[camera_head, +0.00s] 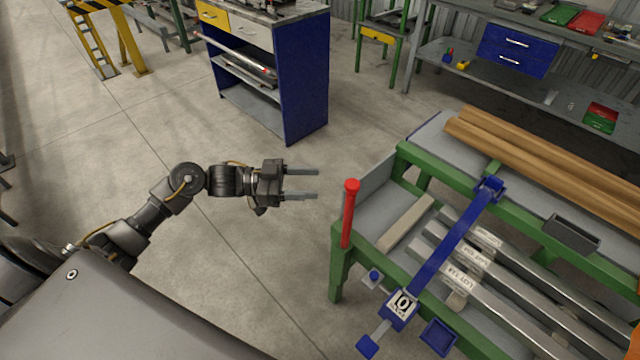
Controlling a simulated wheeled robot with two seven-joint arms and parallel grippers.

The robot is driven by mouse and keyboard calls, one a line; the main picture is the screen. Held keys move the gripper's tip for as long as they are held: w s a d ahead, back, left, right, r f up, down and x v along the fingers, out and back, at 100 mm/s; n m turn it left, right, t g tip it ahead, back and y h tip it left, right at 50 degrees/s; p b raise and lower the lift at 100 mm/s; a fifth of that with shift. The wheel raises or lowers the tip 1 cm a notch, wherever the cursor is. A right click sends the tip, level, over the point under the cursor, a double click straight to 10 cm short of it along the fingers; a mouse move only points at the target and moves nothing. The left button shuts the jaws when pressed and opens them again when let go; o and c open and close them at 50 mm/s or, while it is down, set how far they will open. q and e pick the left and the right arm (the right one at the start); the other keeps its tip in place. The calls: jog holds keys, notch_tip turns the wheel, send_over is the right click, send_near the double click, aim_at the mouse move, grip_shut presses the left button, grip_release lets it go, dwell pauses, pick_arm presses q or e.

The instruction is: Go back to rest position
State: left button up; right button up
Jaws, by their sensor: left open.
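My left gripper (302,183) is open and empty. It hangs over bare floor to the left of the green-framed runout table (408,160), with its two fingers pointing right toward the table. It touches nothing. The left arm reaches in from the lower left, stretched out in front of my grey body. My right gripper is out of view.
On the table's left edge stands an upright red handle (350,212). A blue clamp bar (452,243) crosses several labelled metal bars (500,300). Wooden beams (550,155) lie behind. A blue workbench (304,85) stands at the back. The floor between is clear.

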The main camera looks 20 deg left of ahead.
pick_arm(q)
jog(key=shift+a, duration=0.1)
dwell(0.5)
